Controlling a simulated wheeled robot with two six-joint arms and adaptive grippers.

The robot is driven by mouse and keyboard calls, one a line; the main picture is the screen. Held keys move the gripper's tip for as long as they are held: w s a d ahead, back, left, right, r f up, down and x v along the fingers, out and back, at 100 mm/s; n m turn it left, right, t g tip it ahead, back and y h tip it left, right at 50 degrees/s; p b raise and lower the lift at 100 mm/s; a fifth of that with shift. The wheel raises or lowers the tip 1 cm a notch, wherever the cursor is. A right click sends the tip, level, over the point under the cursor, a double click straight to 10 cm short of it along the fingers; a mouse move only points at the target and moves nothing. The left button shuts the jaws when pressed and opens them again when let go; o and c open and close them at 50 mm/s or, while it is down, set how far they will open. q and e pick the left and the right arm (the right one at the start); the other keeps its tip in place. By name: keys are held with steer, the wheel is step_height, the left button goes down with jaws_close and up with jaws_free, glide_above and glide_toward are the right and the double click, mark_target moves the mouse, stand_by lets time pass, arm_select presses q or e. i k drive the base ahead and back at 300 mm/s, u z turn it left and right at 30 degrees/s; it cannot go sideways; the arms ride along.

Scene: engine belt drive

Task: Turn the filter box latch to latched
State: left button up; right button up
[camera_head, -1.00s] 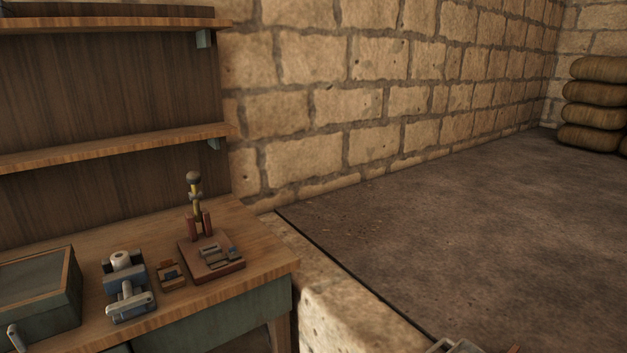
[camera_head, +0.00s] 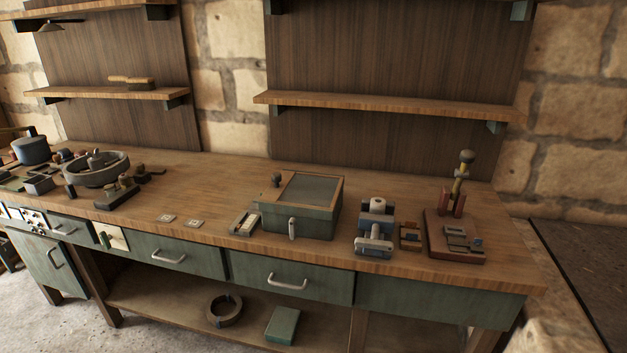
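A green box with a wood-framed grey mesh lid (camera_head: 312,190) stands on the workbench, right of the middle; it looks like the filter box. A small pale upright lever, likely the latch (camera_head: 292,228), sits on its front face and points roughly straight up and down. I cannot tell from here whether it is latched. A dark round knob (camera_head: 276,180) shows at the box's left side. Neither of my grippers is in view.
A blue and metal device (camera_head: 375,230) and a red-brown base with an upright lever (camera_head: 455,235) stand right of the box. A small pale-topped block (camera_head: 244,222) is on its left. Shelves (camera_head: 385,107) hang behind.

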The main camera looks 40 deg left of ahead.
mark_target(293, 225)
steer(key=u, duration=1.55)
